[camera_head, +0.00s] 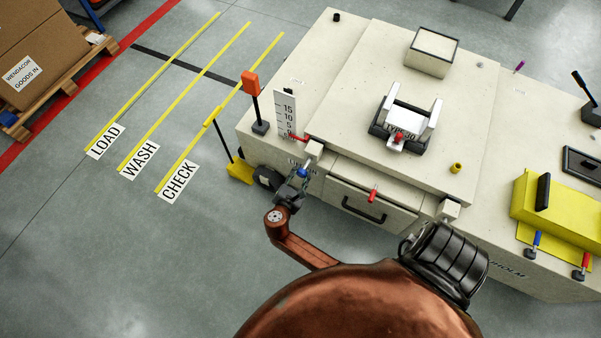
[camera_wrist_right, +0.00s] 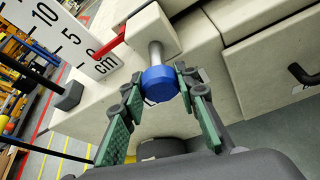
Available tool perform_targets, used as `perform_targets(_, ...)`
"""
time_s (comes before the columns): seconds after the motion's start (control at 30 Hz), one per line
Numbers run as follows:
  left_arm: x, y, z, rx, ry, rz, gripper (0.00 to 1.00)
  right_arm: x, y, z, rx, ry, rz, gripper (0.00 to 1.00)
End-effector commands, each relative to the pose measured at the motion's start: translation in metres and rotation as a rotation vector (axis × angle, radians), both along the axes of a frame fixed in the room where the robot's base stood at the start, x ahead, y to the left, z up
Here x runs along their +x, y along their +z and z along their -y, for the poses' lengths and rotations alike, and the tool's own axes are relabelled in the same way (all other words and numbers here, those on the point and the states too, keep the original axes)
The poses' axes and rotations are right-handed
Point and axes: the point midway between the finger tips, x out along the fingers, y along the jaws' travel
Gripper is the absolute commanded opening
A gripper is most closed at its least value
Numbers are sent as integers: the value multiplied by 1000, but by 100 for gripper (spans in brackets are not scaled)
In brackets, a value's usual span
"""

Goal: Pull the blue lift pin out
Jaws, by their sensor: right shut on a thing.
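The blue lift pin (camera_head: 302,172) sits at the front left corner of the cream machine, in a small cream block (camera_head: 314,149). In the right wrist view its blue knob (camera_wrist_right: 158,85) shows on a bare metal shaft (camera_wrist_right: 155,54) that runs into the block. My right gripper (camera_head: 299,177) is shut on the blue knob, with its green-padded fingers (camera_wrist_right: 158,98) on either side of it. How deep the shaft goes inside the block is hidden. My left gripper is not in view.
A white cm scale (camera_head: 286,112) with a red pointer (camera_head: 298,137) stands close beside the block. A drawer with a black handle (camera_head: 364,208) and a red pin (camera_head: 373,195) are to the right. A yellow unit (camera_head: 555,208) stands farther right. Open floor lies left.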

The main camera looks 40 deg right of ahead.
Motion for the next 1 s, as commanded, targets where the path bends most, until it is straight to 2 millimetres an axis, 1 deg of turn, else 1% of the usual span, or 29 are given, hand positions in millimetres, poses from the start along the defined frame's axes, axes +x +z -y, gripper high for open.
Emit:
perform_targets(0.03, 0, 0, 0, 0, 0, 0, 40, -2, -3, -7, 8, 3, -6, 30)
perform_targets(0.27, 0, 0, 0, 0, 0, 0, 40, -2, -2, -4, 5, 1, -4, 46)
perform_targets(0.57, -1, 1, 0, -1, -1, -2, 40, -1, 0, -3, 4, 1, -3, 46)
perform_targets(0.67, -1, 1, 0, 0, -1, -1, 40, 0, 8, -3, 5, 1, -1, 46)
perform_targets(0.73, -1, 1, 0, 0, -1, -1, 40, 0, 18, -4, 5, 1, 0, 46)
perform_targets(1.0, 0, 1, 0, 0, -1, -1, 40, -1, 69, -4, 5, 1, 0, 46)
